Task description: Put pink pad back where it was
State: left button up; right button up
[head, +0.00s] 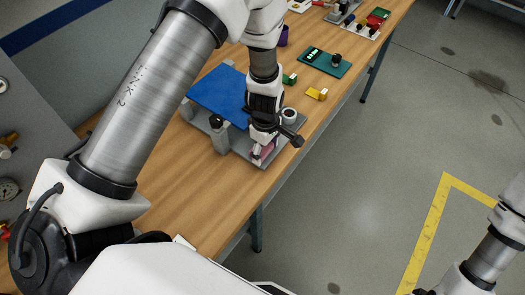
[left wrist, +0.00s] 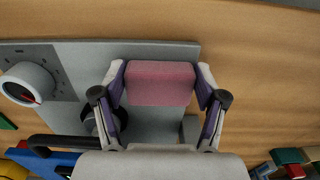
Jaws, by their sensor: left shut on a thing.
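The pink pad (left wrist: 160,84) is a small block held between the two fingers of my left gripper (left wrist: 160,92) in the left wrist view. The gripper is shut on it. In the head view the left gripper (head: 262,152) points down over the front corner of the grey base plate (head: 243,153), and the pad (head: 267,150) shows only partly between its fingers. In the left wrist view the pad overlaps the plate (left wrist: 165,52) near its edge; I cannot tell whether it touches it. My right gripper is out of view.
A white dial (left wrist: 28,84) sits on the plate. A yellow block (head: 317,94) and a green board (head: 325,62) lie farther back. The wooden table (head: 190,205) is bare in front.

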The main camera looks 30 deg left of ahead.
aim_at(266, 150)
pick_arm(q)
jog(key=shift+r, duration=0.15)
jog(key=shift+d, duration=0.2)
jog(key=o, duration=1.1)
jog(key=shift+a, duration=0.1)
jog(key=shift+r, duration=0.1)
jog(key=shift+w+r, duration=0.1)
jog(key=shift+r, duration=0.25)
notch_tip(266, 150, up, 11)
jog(key=b, duration=0.2)
jog(key=shift+b, duration=0.35)
